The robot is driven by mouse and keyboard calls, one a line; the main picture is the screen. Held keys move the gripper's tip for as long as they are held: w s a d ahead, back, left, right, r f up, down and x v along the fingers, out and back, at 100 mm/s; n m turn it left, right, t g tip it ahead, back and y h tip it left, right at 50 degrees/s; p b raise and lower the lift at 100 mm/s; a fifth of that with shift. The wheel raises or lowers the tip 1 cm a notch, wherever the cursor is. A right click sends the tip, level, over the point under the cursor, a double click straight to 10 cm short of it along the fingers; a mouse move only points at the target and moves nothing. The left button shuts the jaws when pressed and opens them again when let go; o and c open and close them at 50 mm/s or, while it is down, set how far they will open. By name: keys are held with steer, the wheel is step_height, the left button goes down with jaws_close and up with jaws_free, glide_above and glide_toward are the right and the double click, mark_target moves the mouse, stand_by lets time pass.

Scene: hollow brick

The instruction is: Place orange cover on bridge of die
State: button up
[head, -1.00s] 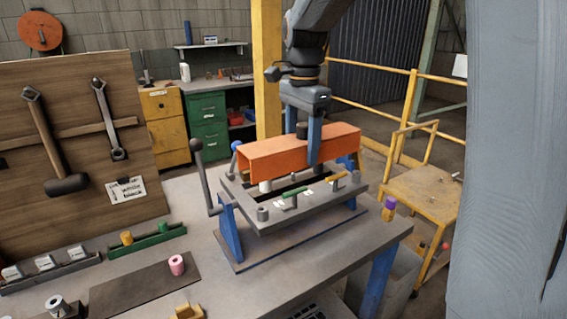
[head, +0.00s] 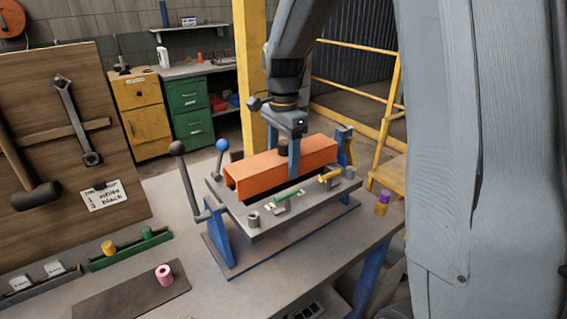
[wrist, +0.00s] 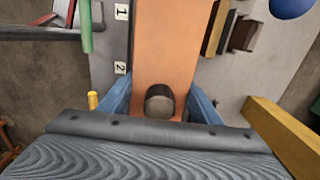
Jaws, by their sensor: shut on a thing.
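The orange cover (head: 270,172), a long channel with a dark round knob on top, lies lengthwise over the middle of the grey die plate (head: 232,219). Its lower edge is close to the plate; I cannot tell whether it rests on the bridge, which is hidden beneath it. My gripper (head: 288,158) is shut on the cover from above, a blue finger down its near side. In the wrist view, the cover (wrist: 165,50) runs between my blue fingers (wrist: 160,108), with the knob (wrist: 160,103) between them.
A pink spool (head: 165,275) and green tray (head: 130,249) are on the bench.

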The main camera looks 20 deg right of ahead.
steer(key=shift+f, duration=0.75)
steer(key=shift+f, duration=0.1)
steer(key=o, duration=1.1)
steer(key=shift+o, duration=0.2)
step_height(320, 180, up, 12)
steer(key=b, duration=0.3)
steer(key=shift+s, duration=0.1)
